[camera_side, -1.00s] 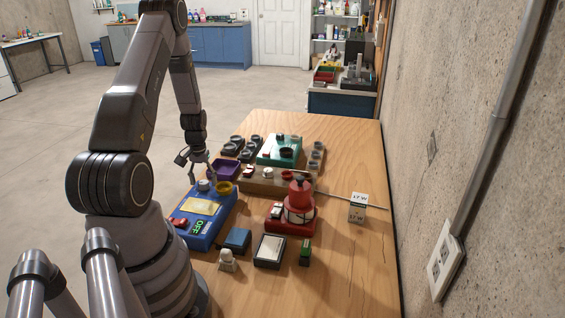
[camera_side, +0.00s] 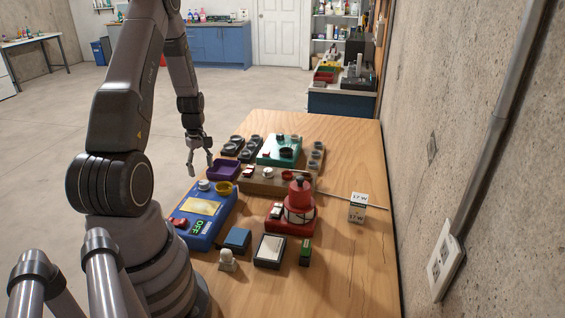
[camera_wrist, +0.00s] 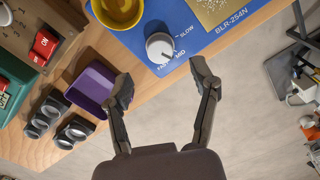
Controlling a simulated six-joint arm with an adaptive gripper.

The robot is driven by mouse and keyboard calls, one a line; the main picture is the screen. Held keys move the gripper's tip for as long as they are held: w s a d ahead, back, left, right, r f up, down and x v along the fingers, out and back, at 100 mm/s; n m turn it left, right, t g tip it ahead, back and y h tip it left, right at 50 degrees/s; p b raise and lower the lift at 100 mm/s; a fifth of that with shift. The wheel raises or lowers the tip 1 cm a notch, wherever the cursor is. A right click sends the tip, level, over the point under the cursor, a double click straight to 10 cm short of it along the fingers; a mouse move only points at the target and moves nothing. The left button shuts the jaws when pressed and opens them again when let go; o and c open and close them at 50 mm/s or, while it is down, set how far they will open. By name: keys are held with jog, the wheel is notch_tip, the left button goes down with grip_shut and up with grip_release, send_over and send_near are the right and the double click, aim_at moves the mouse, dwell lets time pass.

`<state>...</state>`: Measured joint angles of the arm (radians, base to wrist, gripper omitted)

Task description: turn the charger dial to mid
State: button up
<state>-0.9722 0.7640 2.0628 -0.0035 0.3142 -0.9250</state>
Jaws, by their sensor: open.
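A blue unit (camera_side: 215,222) marked BLR-254N in the wrist view (camera_wrist: 213,38) stands at the table's left edge. Its pale round dial (camera_wrist: 160,47) has SLOW, MID and FAST lettering around it; the dial also shows in the side view (camera_side: 204,185). A dark line on the dial points toward the lower right, near MID, but the exact setting is hard to tell. No label in view names a charger. My gripper (camera_wrist: 163,84) is open and empty, its fingers apart and clear of the dial. In the side view my gripper (camera_side: 200,171) hangs beside the unit's far end.
A yellow bowl (camera_wrist: 118,8) sits close beside the dial. A purple tray (camera_wrist: 91,88) and dark round-topped parts (camera_wrist: 45,115) lie nearby. A red device (camera_side: 298,212) and a teal box (camera_side: 279,151) stand farther right. Open floor lies left of the table.

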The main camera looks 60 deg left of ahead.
aim_at(203, 182)
notch_tip(203, 182, up, 9)
jog(key=w+d+r+m+t, duration=0.1)
jog(key=w+d+r+m, duration=0.1)
jog(key=d+r+m, duration=0.2)
jog(key=w+d+r+m+y, duration=0.1)
jog(key=d+r+m, duration=0.3)
jog(key=d+r, duration=0.6)
jog(key=shift+w+d+m+t, duration=0.3)
jog(key=shift+w+m+t, duration=0.1)
jog(key=shift+w, duration=0.35)
jog(key=s+d+r+m+t, duration=0.1)
jog(key=s+d+r+m, duration=0.1)
jog(key=s+d+m, duration=0.1)
jog(key=s+d+r+m+t, duration=0.1)
jog(key=s+d+r+m, duration=0.2)
jog(key=d, duration=0.5)
jog(key=s+d+r+m+t+h, duration=0.1)
jog(key=s+d+r+m, duration=0.1)
jog(key=s+d+m, duration=0.3)
jog(key=shift+d+r+m+t, duration=0.35)
jog(key=shift+d+m, duration=0.3)
jog(key=shift+m, duration=0.35)
